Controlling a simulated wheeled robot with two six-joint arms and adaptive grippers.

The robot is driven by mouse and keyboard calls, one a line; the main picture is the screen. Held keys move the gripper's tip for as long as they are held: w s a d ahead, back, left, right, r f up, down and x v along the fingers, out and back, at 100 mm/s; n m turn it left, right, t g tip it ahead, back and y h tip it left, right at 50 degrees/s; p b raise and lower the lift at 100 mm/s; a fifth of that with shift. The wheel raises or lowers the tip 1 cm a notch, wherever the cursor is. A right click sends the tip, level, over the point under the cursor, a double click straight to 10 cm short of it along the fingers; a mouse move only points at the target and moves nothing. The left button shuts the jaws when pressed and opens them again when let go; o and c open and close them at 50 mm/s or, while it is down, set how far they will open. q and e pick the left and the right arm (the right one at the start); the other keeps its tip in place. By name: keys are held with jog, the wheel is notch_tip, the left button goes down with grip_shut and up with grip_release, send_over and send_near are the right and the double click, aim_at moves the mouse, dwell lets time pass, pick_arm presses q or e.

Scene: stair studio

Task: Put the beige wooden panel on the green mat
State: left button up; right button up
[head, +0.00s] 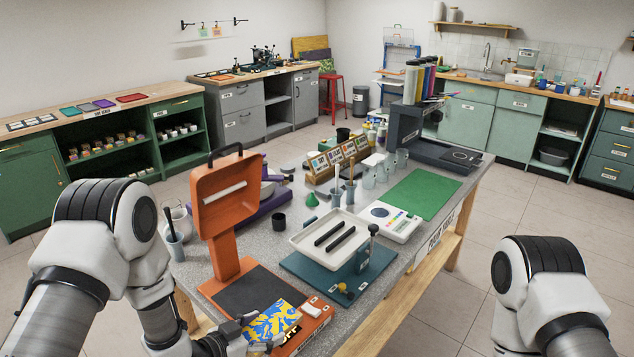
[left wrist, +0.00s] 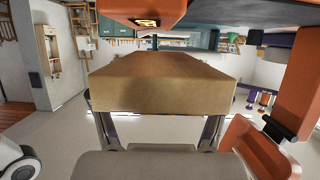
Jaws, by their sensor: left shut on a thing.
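A beige wooden panel (left wrist: 165,80) fills the middle of the left wrist view, between the dark fingers of my left gripper (left wrist: 160,125), which is shut on it. In the head view my left gripper (head: 248,337) is at the bottom, by the front of the orange press. A blue-and-yellow patterned piece (head: 272,322) shows right at its fingertips; I cannot tell whether it is a face of the panel. The green mat (head: 422,194) lies flat and bare at the table's far right, well away from the gripper. My right gripper is outside the view.
The open orange press (head: 222,192) stands beside my left arm. Several clear cups (head: 385,170) and a dark grey machine (head: 410,130) stand beyond.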

aim_at(275, 331)
pick_arm(q)
jog(key=d+r, duration=0.2)
jog(key=r, duration=0.1)
jog(key=shift+s+d, duration=0.1)
jog(key=shift+d, duration=0.25)
jog(key=shift+s+a+r+n+t+y, duration=0.1)
jog(key=shift+r+n+t+y, duration=0.2)
jog(key=shift+r+n+y, duration=0.2)
jog(key=shift+s+a+r+n+t+y, duration=0.1)
jog(key=shift+r+n+t+y, duration=0.2)
jog(key=shift+r+n+y, duration=0.15)
jog(key=a+n+y, duration=0.1)
jog(key=a+y, duration=0.1)
jog(key=s+a+r+n+t+y, duration=0.1)
jog(key=a+n+y, duration=0.3)
jog(key=a, duration=0.1)
jog(key=shift+s+r+t, duration=0.15)
jog(key=shift+s+t, duration=0.15)
jog(key=shift+t, duration=0.1)
jog(key=s+f, duration=0.4)
jog(key=f, duration=0.1)
jog(key=shift+s+a+n, duration=0.15)
jog(key=shift+a+n, duration=0.1)
jog(key=shift+n, duration=0.1)
jog(key=shift+f, duration=0.15)
